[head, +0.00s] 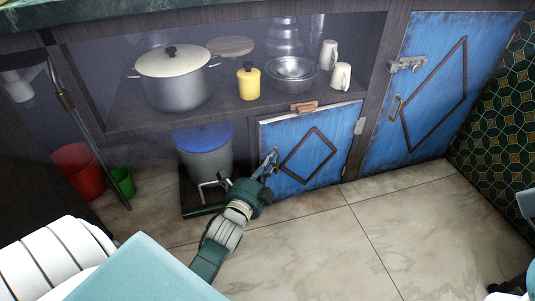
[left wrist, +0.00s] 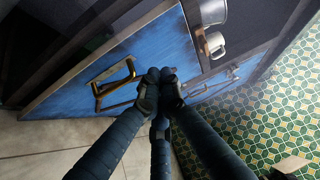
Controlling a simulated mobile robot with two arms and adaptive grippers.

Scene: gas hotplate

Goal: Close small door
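The small door (head: 323,139) is the low blue panel with a brown diamond, under the open shelf. Its hinge (head: 359,126) is on the right. It looks slightly ajar, but the exact gap is hard to tell. Its brass handle (left wrist: 112,80) shows in the left wrist view, left of my fingertips. My left gripper (head: 271,161) is at the door's left edge, by the handle. In the left wrist view my left gripper (left wrist: 158,76) has its fingertips drawn together in front of the blue panel, with nothing seen between them. Whether they touch it is unclear.
A taller blue door (head: 432,85) with a metal latch (head: 407,65) stands to the right. The shelf above holds a pot (head: 175,85), a yellow jar (head: 249,82), bowls (head: 291,75) and mugs. A blue-lidded bin (head: 205,153) stands left of the small door. The tiled floor (head: 340,245) in front is clear.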

